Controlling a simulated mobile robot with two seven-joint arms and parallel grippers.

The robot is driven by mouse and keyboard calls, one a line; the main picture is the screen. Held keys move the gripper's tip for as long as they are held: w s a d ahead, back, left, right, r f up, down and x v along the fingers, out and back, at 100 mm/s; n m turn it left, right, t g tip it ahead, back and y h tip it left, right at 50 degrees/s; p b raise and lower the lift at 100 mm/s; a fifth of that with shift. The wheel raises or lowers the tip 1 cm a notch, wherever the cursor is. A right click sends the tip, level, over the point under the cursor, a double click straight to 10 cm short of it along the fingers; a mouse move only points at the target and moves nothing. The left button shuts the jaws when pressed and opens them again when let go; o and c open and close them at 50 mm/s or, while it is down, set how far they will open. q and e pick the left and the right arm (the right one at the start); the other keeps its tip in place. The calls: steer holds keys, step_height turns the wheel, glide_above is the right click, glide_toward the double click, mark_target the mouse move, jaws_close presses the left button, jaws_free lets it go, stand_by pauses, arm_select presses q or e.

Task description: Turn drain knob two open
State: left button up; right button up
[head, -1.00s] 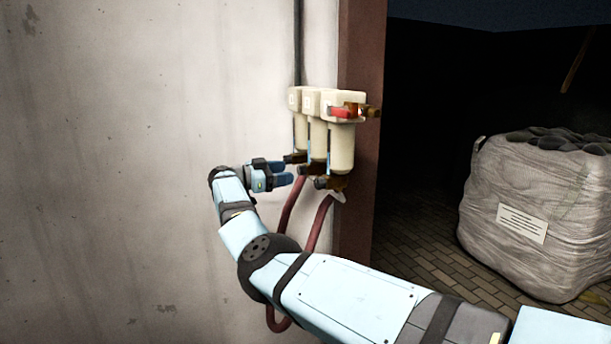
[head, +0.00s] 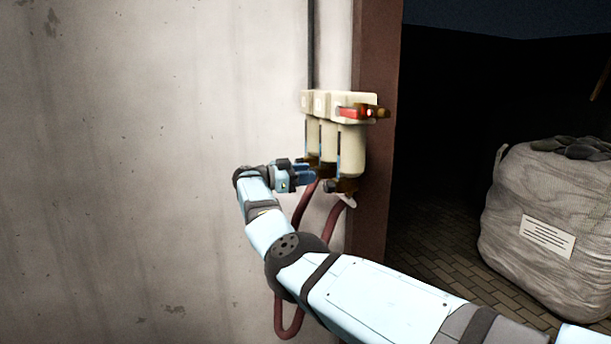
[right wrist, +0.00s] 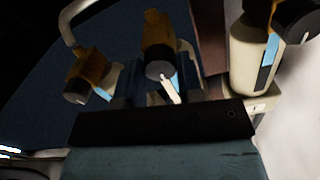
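Three cream filter housings hang in a row on the wall, the nearest housing (head: 352,150) largest in the head view. Each has a brassy drain fitting with a dark round knob below. In the right wrist view one knob (right wrist: 76,92) is at the left, the middle knob (right wrist: 160,62) is in the centre, and another knob (right wrist: 297,20) is at the upper right. My right gripper (head: 308,175) is at the drain fittings. Its fingers (right wrist: 158,85) stand apart with the middle knob between them; contact cannot be told. My left gripper is not in view.
Dark red hoses (head: 305,202) hang below the drains. A brown post (head: 375,215) stands just right of the housings. A large white bulk bag (head: 545,200) stands on the paved floor farther right.

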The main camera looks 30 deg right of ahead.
steer(key=c, duration=0.4)
arm_select(q)
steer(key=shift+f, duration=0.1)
steer(key=b, duration=0.2)
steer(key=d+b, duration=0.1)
steer(key=b, duration=0.2)
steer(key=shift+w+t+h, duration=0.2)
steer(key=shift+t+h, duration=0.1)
arm_select(e)
steer(key=m, duration=1.8)
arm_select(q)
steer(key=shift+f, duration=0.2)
